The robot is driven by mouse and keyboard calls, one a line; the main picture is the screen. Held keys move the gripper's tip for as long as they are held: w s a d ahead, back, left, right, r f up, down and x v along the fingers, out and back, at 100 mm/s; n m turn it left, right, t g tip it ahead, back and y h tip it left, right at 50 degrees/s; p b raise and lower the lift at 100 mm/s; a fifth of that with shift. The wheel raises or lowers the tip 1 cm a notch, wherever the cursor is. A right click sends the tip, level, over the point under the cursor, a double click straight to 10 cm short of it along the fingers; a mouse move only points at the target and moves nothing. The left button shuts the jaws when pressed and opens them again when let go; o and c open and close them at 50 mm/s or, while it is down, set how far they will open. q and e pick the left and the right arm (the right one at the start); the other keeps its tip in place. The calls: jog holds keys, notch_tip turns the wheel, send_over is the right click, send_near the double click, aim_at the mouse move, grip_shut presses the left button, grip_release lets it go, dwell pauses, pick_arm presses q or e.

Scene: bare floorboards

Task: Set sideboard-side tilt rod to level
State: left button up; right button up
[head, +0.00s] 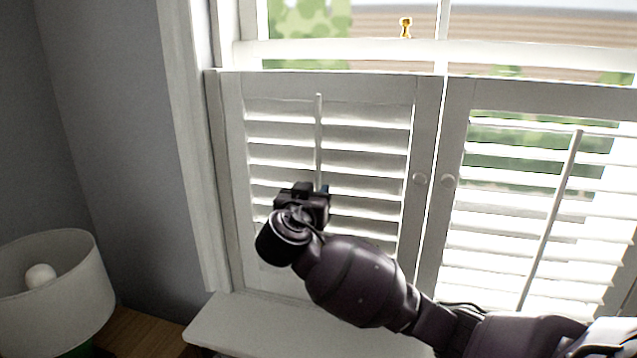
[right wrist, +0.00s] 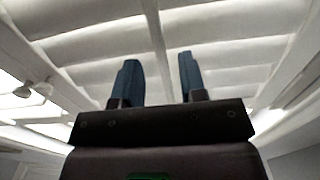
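The left shutter panel (head: 232,150), nearer the wooden top, has a thin white tilt rod (head: 319,130) upright down the middle of its slats (head: 370,152). These slats look steeply tilted and block most of the view outside. My right gripper (head: 322,190) is in front of the rod's lower part, hiding it in the head view. In the right wrist view its blue fingers (right wrist: 160,80) are spread, and the rod (right wrist: 155,40) runs down between them in the picture. I see no contact; the depth between fingers and rod is unclear. My left gripper is not in view.
The right shutter panel (head: 457,150) has its own slanting rod (head: 552,215) and more open slats. Two round knobs (head: 420,179) (head: 448,181) flank the seam. A white sill (head: 250,325) juts below. A small golden figure (head: 405,27) shows above.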

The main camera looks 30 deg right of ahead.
aim_at(317, 188)
jog(key=shift+p+x, duration=0.4)
jog(key=shift+x, duration=1.85)
jog(key=shift+f, duration=0.1)
grip_shut()
